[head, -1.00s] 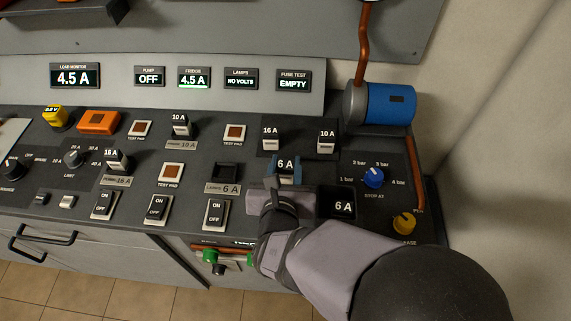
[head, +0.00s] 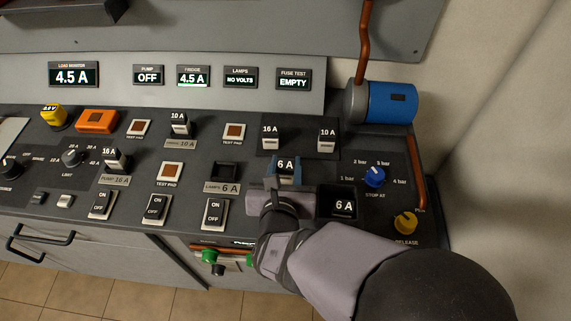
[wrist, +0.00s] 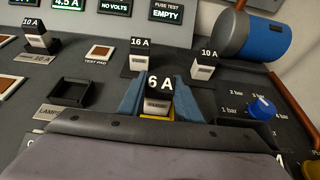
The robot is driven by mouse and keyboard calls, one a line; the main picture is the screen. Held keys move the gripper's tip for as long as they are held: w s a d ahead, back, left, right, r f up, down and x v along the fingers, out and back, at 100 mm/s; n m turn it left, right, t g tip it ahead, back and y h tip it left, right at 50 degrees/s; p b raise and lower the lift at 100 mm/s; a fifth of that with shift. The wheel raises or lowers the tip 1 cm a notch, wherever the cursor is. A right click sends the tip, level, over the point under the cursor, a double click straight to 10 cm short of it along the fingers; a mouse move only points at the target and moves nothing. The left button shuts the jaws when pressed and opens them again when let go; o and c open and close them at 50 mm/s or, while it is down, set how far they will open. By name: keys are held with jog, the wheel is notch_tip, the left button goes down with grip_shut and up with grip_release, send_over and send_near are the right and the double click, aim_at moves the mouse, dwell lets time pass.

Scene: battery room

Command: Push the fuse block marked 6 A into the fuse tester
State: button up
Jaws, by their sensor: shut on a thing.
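My gripper (head: 284,174) has its blue fingers shut on the fuse block marked 6 A (wrist: 158,87), which is upright with a black top and pale lower body. The block also shows in the head view (head: 286,165). A yellow edge (wrist: 157,117) shows just below the block in the wrist view; I cannot tell whether the block touches it. The fuse test display (head: 293,79) reads EMPTY. The tester's opening is not clearly visible, and my gripper hides the panel under the block.
Fuse blocks marked 16 A (head: 270,138) and 10 A (head: 327,140) stand just behind. An empty lamps socket (head: 227,170) is to the left. A blue cylinder (head: 388,103) stands behind right.

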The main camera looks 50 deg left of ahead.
jog(key=shift+f+b, duration=0.3)
jog(key=o, duration=0.8)
jog(key=shift+p+v, duration=1.85)
jog(key=shift+v, duration=3.7)
